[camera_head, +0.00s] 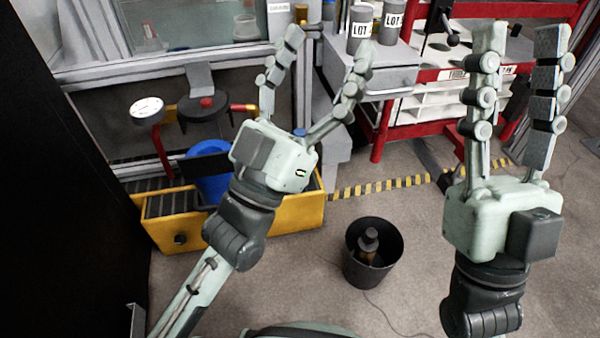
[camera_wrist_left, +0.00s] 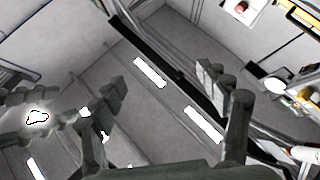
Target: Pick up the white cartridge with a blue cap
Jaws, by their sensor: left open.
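A small blue cap (camera_head: 299,131) shows just past the palm of my left gripper (camera_head: 330,42), between its fingers. Whatever is below the cap is hidden by the gripper, so I cannot tell if it is the white cartridge. My left gripper is open, with its fingers spread toward the cabinet and the bench. In the left wrist view its two fingers (camera_wrist_left: 170,85) stand apart with nothing visible between them. My right gripper (camera_head: 520,36) has its fingers apart and empty, in front of the red-framed bench. No white cartridge body is clearly visible.
Grey canisters marked LOT (camera_head: 361,28) stand on a bench (camera_head: 372,70) beyond my left gripper. A yellow box (camera_head: 295,212) with a gauge (camera_head: 147,110) and a blue drum (camera_head: 209,180) stands at left. A black bin (camera_head: 372,272) is on the floor. A glass-fronted cabinet (camera_head: 190,62) is behind.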

